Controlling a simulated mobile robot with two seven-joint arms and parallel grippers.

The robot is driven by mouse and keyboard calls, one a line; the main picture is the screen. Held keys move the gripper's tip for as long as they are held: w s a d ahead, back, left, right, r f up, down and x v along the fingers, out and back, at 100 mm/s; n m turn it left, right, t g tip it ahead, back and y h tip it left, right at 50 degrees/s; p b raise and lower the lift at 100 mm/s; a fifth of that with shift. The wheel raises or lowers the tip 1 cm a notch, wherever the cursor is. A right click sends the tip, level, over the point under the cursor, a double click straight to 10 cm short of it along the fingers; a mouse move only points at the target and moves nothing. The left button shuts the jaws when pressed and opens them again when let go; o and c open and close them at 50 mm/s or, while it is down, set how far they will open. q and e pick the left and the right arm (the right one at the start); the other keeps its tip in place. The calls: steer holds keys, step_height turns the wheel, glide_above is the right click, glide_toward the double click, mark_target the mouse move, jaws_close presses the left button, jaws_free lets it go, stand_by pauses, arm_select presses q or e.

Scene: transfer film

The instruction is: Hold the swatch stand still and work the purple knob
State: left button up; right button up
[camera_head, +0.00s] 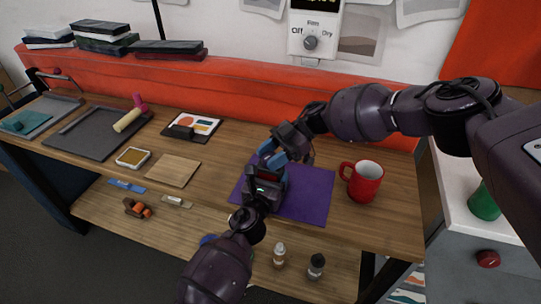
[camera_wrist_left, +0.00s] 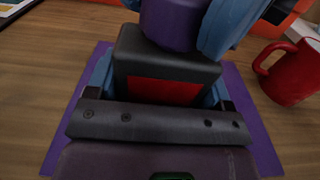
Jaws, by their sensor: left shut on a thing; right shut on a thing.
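The swatch stand is a dark block with a red face (camera_wrist_left: 165,90), standing on the purple mat (camera_head: 305,195). The purple knob (camera_wrist_left: 172,22) sits on top of the stand in the left wrist view. My right gripper (camera_head: 272,156) comes in from above, its blue fingers shut on the knob; one finger shows large in the left wrist view (camera_wrist_left: 228,22). My left gripper (camera_head: 265,186) is shut on the stand from the front, with blue fingers along its sides. In the head view the grippers hide most of the stand and knob.
A red mug (camera_head: 364,183) stands right of the mat, close to my right arm. A wooden square (camera_head: 173,170) and a small tray (camera_head: 133,157) lie to the left. Two small bottles (camera_head: 279,255) (camera_head: 316,265) stand at the front. An orange-red panel (camera_head: 230,85) runs behind.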

mark_target(270, 156)
steer(key=shift+a+n+g+h, duration=0.15)
steer(key=shift+n+g+h, duration=0.55)
steer(key=shift+n+g, duration=0.45)
steer(key=shift+n+g+h, duration=0.35)
steer(key=shift+n+h, duration=0.05)
steer(key=shift+n, duration=0.05)
steer(key=o, duration=0.9)
steer(key=shift+r, duration=0.1)
step_height(270, 156, up, 10)
steer(key=shift+f, duration=0.1)
